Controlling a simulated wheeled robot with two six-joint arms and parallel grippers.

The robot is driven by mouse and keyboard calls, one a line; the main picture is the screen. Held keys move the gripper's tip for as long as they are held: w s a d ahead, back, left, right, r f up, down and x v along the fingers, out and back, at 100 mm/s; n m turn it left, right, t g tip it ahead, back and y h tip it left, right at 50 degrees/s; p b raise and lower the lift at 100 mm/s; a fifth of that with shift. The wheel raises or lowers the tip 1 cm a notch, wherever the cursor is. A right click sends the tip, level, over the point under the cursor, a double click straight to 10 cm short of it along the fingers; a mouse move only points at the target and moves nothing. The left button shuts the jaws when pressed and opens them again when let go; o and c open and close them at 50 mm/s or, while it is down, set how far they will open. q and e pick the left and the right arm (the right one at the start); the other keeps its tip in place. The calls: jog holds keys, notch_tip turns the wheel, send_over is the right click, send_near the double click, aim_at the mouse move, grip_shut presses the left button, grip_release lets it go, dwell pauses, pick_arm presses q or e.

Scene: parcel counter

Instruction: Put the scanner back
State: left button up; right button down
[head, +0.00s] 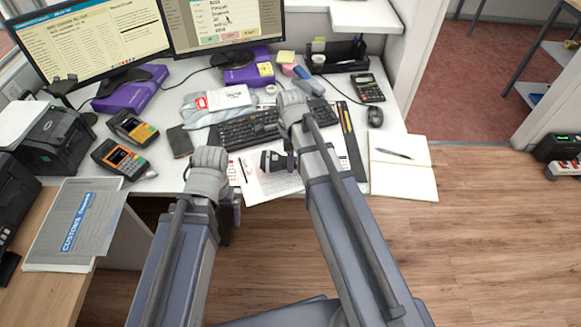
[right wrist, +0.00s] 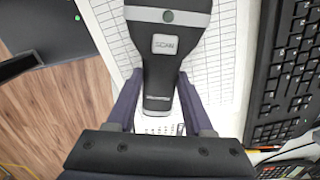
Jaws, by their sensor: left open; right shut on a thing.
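The scanner (head: 271,161) is black and grey, above or on the printed sheet (head: 255,186) near the desk's front edge. In the right wrist view the scanner (right wrist: 163,45) shows its SCAN button, and its dark handle lies between the two fingers. My right gripper (right wrist: 160,88) is shut on that handle; in the head view my right arm partly hides it. I cannot tell whether the scanner touches the sheet. My left gripper (head: 234,207) is open, low at the desk's front edge, mostly hidden by its own wrist.
A keyboard (head: 249,130) lies just behind the scanner. A notebook with a pen (head: 404,176) lies to the right. Card terminals (head: 124,158), a phone (head: 180,141) and a small black stand (head: 64,86) are to the left. Monitors stand at the back.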

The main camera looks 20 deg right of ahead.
pick_arm(q)
jog(key=shift+f+b, duration=0.75)
jog(key=shift+f, duration=0.45)
pick_arm(e)
jog(key=shift+f, duration=1.2)
jog(key=shift+f, duration=0.2)
pick_arm(q)
jog(key=shift+f, duration=0.15)
pick_arm(e)
jog(key=shift+c, duration=1.4)
grip_release()
jog(key=shift+r, duration=0.1)
notch_tip(320, 180, up, 12)
jog(key=p, duration=1.2)
jog(key=shift+r, duration=0.15)
pick_arm(q)
notch_tip(320, 180, up, 12)
jog(key=shift+r, duration=0.2)
